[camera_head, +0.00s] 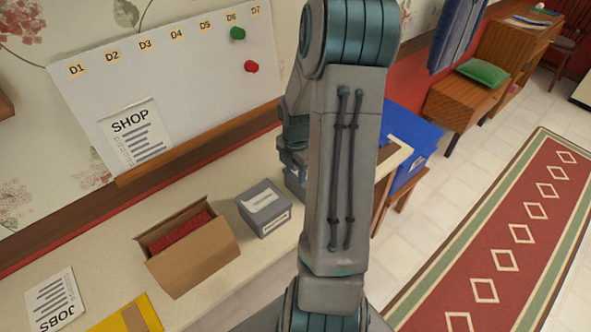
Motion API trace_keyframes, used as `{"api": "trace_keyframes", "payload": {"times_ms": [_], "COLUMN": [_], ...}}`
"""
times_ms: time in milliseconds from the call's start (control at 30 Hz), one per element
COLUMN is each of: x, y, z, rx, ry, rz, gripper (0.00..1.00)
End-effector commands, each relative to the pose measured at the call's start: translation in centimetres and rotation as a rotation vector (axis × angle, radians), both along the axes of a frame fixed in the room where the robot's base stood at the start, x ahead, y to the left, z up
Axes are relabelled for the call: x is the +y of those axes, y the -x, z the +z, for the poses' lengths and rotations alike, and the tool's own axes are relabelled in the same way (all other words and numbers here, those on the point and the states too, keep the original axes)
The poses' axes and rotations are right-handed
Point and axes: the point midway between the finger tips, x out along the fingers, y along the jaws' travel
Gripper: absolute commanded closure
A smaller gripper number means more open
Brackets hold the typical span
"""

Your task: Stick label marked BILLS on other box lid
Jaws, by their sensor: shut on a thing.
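A grey box (264,211) stands on the long counter, with a white strip on its lid (262,199) and a small pale label on its front; I cannot read either. A second grey box (295,183) stands to its right, mostly hidden behind my arm. My gripper (293,160) is partly in view at the arm's left edge, low over the second box. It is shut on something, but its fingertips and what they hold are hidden. I cannot make out any label marked BILLS, and I cannot tell whether the gripper touches the box.
An open cardboard box (192,255) with red contents stands left of the grey boxes. A JOBS sheet (55,300) and a yellow folder (125,318) lie in front. A whiteboard (200,110) leans behind. A blue bin (412,140) stands right of my arm.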

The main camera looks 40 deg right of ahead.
Motion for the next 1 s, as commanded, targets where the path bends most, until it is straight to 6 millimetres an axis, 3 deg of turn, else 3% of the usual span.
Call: {"api": "trace_keyframes", "payload": {"times_ms": [267, 300, 367, 567, 667, 1000], "x": [0.09, 0.10, 0.09, 0.06, 0.05, 0.03], "y": [0.17, 0.17, 0.17, 0.11, 0.09, 0.06], "z": [-0.27, -0.28, -0.27, -0.18, -0.15, 0.08], "rx": [0.005, 0.005, 0.005, 0.003, 0.003, 0.002], "ry": [-0.004, -0.004, -0.004, -0.003, -0.002, -0.002], "rz": [-0.001, -0.001, -0.001, 0.000, 0.000, 0.000], "gripper": [0.84, 0.55, 0.38, 0.38, 0.13, 0.12]}}
